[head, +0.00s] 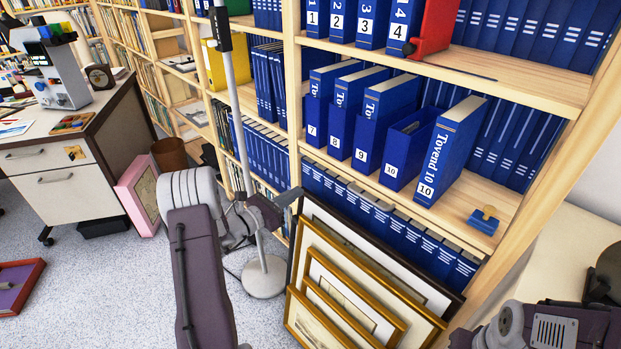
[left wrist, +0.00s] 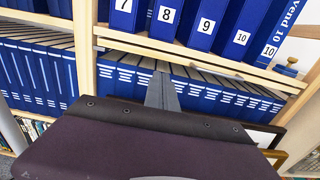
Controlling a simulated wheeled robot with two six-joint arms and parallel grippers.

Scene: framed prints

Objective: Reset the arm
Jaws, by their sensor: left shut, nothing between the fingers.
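My left arm rises from the bottom of the head view, and its gripper (head: 292,197) is shut and empty. It is in front of the bookshelf, by the upper left corner of the leaning framed prints (head: 425,318). In the left wrist view the closed fingers (left wrist: 162,88) point toward the lower row of blue binders. Part of my right arm shows at the lower right of the head view, but its fingers are not seen.
Numbered blue binders (head: 381,113) stand on the wooden bookshelf (head: 520,75). A blue stamp-like object (head: 484,220) sits at the shelf's right end. A pole with a round grey base (head: 263,278) stands near my left arm. A white desk (head: 70,160) is at left; carpet lies between.

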